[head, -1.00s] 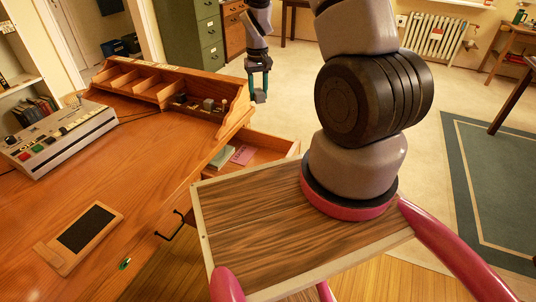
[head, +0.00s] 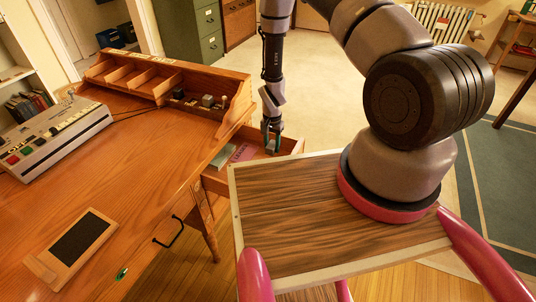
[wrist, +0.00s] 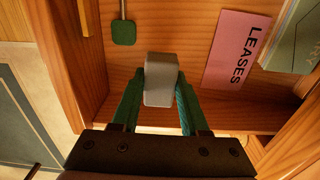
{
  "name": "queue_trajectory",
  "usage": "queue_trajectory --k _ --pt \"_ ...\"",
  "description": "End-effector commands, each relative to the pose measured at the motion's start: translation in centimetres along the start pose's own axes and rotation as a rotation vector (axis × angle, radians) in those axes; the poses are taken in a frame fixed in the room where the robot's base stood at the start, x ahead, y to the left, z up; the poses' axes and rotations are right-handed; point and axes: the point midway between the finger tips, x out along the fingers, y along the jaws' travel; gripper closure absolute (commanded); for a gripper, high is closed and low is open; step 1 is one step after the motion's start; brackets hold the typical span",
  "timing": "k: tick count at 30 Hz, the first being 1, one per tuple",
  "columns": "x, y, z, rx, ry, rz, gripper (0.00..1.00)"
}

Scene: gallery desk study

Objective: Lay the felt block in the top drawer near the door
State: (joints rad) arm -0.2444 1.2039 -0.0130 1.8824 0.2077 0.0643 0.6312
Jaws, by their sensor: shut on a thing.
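The felt block (wrist: 160,80) is a grey, rounded block held between the two teal fingers of my gripper (wrist: 160,88) in the wrist view. In the head view my gripper (head: 272,136) points down at the right end of the open drawer (head: 213,183), which sticks out beside the wooden desk. The wrist view shows the drawer's wooden floor (wrist: 200,25) behind the block. I cannot tell whether the block touches that floor. In the head view the block is too small to make out clearly.
A pink folder marked LEASES (wrist: 238,50) and a greenish booklet (wrist: 294,42) lie in the drawer. A green tag (wrist: 123,32) is in it near the block. The desk (head: 120,170) carries a pigeonhole rack (head: 135,82) and a button console (head: 50,140).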

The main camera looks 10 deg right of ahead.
Motion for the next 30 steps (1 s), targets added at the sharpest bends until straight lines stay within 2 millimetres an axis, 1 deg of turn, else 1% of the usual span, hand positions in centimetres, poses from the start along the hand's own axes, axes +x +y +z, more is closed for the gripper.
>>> queue_trajectory --k 4,9,11,17,21,22,23,24,30 --pt "1.4 0.1 0.1 -0.001 -0.001 0.001 1.00" --pt "3.9 0.1 0.1 -0.002 -0.002 0.001 1.00" --pt "4.2 0.0 0.0 -0.002 -0.001 0.000 1.00" --pt "4.2 0.0 0.0 -0.002 0.000 0.000 1.00" --pt "4.5 0.0 0.0 -0.002 0.000 0.000 1.00" --pt "4.5 0.0 0.0 -0.002 0.000 0.000 0.44" --pt "4.5 0.0 0.0 -0.002 0.000 0.000 0.33" --pt "4.4 0.0 0.0 -0.002 0.000 0.000 0.26" --pt "4.4 0.0 0.0 -0.002 0.000 0.000 0.26"
